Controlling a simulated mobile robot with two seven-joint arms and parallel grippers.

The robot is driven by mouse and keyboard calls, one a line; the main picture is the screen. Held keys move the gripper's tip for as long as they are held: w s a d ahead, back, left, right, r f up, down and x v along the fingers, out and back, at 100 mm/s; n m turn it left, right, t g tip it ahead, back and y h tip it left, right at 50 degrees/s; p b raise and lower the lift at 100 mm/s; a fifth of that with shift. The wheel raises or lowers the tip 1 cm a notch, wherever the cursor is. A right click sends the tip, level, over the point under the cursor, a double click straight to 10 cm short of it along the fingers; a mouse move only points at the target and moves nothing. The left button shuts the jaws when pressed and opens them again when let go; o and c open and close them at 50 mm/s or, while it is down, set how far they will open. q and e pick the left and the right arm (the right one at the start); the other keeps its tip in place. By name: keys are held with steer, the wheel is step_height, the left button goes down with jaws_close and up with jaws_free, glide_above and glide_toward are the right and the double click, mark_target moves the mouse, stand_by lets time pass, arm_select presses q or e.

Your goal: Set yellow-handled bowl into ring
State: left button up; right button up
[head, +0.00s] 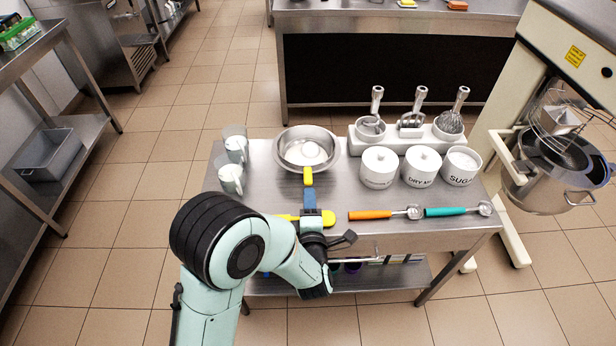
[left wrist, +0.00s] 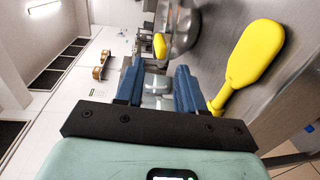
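The bowl (head: 291,139) is a round steel bowl standing on the steel table, with a white round shape inside it. Its short yellow handle (head: 308,176) points toward me. In the left wrist view the yellow handle (left wrist: 160,46) lies just ahead of my blue fingertips. My left gripper (head: 309,191) is right by the handle; its fingers (left wrist: 159,67) are apart, with nothing gripped between them. A pale bracket (head: 507,160), which seems to be the ring, is on the machine at right, around a large steel pot (head: 545,195). My right gripper is out of view.
A yellow spatula (left wrist: 250,60) lies under my left arm. An orange-handled tool (head: 370,214) and a teal-handled tool (head: 445,211) lie to its right. White canisters (head: 420,168) stand right of the bowl, cups (head: 231,178) left. A wire guard (head: 550,125) is above the pot.

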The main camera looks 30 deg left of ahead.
mark_target(308, 185)
arm_select(q)
steer(key=p+x, duration=0.1)
steer(key=x, duration=0.2)
steer(key=shift+w+a+r, duration=0.1)
steer(key=shift+w, duration=0.05)
steer(key=b+x, duration=0.1)
steer(key=x, duration=0.2)
steer(key=shift+b+x, duration=0.55)
steer(key=shift+x, duration=0.95)
jaws_close()
steer(key=shift+c, duration=1.8)
jaws_free()
jaws_close()
steer(key=shift+f, duration=0.25)
